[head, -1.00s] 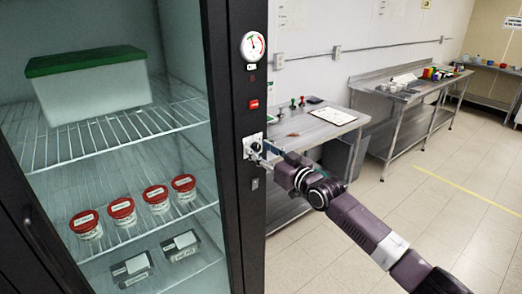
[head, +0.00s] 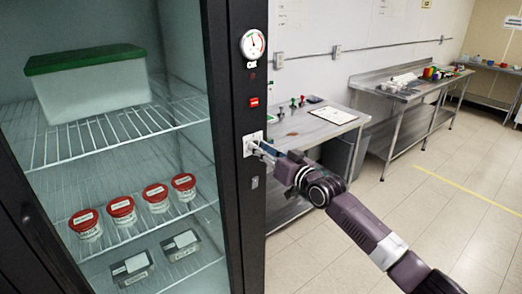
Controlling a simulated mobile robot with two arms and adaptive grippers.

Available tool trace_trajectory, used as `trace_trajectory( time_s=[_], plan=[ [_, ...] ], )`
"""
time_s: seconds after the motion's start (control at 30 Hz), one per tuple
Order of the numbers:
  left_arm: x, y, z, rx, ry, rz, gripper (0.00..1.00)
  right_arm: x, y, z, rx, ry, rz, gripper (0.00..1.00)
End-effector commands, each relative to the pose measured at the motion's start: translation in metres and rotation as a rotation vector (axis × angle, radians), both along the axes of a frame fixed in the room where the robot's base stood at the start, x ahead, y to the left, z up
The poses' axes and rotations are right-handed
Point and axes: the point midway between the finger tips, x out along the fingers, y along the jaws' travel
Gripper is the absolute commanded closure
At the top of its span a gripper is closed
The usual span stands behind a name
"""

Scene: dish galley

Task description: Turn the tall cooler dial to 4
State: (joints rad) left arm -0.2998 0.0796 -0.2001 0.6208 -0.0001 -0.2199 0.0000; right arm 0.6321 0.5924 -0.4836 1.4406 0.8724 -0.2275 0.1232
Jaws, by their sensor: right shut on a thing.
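The tall cooler (head: 227,150) stands at the left with a glass door and a dark frame. Its dial plate (head: 248,137) is a small white square on the frame, below a round gauge (head: 253,44) and a red label. My right gripper (head: 258,149) is at the plate and shut on the dial, which its fingers mostly hide. The dial's setting and numbers are too small and covered to read. My left gripper is not in view.
Behind the glass are a green-lidded bin (head: 90,85), several red-lidded tubs (head: 121,207) and dark containers on wire shelves. A steel table (head: 310,125) with a clipboard stands right of the cooler. The floor at the right is clear.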

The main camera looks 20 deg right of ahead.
Motion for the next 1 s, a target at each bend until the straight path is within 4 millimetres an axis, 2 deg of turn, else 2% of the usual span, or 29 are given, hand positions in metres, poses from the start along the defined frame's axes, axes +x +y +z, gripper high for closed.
trace_trajectory(
  time_s=[0.6,1.0],
  plan=[
    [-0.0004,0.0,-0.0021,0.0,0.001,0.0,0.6,0.0005,-0.0014,-0.0009,0.529,0.192,0.0,1.0],
    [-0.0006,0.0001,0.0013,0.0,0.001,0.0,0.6,0.0008,-0.0019,-0.0011,0.729,0.264,-0.001,1.0]
  ],
)
